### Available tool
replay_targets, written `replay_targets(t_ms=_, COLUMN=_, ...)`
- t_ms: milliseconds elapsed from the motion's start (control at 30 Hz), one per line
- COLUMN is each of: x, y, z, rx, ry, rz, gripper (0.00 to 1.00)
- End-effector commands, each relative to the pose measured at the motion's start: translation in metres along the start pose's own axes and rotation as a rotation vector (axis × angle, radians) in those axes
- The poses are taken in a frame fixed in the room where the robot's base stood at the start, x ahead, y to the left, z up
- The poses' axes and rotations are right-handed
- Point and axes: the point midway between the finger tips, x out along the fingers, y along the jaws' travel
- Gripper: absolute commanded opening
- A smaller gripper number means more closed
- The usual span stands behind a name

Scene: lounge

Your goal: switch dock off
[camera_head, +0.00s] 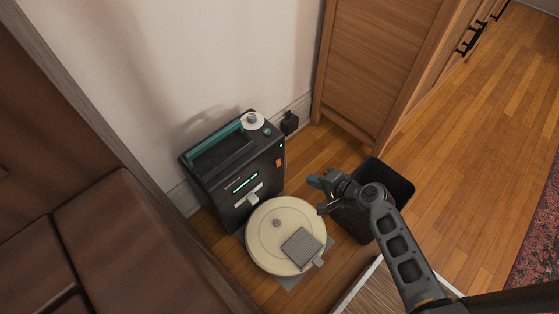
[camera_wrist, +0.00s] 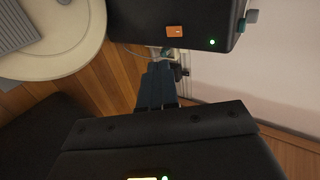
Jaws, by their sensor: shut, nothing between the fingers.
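The dock (camera_head: 222,185) is a black box with a teal handle, standing on the floor against the wall. An orange switch (camera_head: 279,162) sits on its right side, near a small green light (camera_head: 281,146). A green display (camera_head: 245,182) is lit on its front. The wrist view shows the orange switch (camera_wrist: 175,31) and the lit green light (camera_wrist: 212,42) on the dock's dark side. My gripper (camera_head: 314,182) is shut and empty, to the right of the dock and apart from it. Its closed fingers (camera_wrist: 158,85) point toward the dock side below the switch in the wrist view.
A cream robot vacuum (camera_head: 262,246) with a grey ribbed piece on top lies in front of the dock. A black bin (camera_head: 400,185) stands behind my arm. A plug (camera_head: 289,122) is in the wall. A wooden cabinet (camera_head: 370,70) and brown sofa (camera_head: 130,240) flank the space.

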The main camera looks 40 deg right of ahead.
Motion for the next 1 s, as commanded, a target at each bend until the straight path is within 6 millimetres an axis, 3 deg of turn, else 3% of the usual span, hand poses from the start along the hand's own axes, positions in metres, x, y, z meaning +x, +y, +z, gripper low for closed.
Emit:
replay_targets(t_ms=333, x=0.002, y=0.000, z=0.000, rx=-0.001, ry=0.000, rz=0.000, gripper=0.00)
replay_targets(t_ms=467, x=0.012, y=0.001, z=-0.001, rx=-0.001, ry=0.001, rz=-0.001, gripper=0.00)
replay_targets(t_ms=1000, x=0.110, y=-0.003, z=-0.001, rx=-0.004, ry=0.001, rz=-0.001, gripper=0.00)
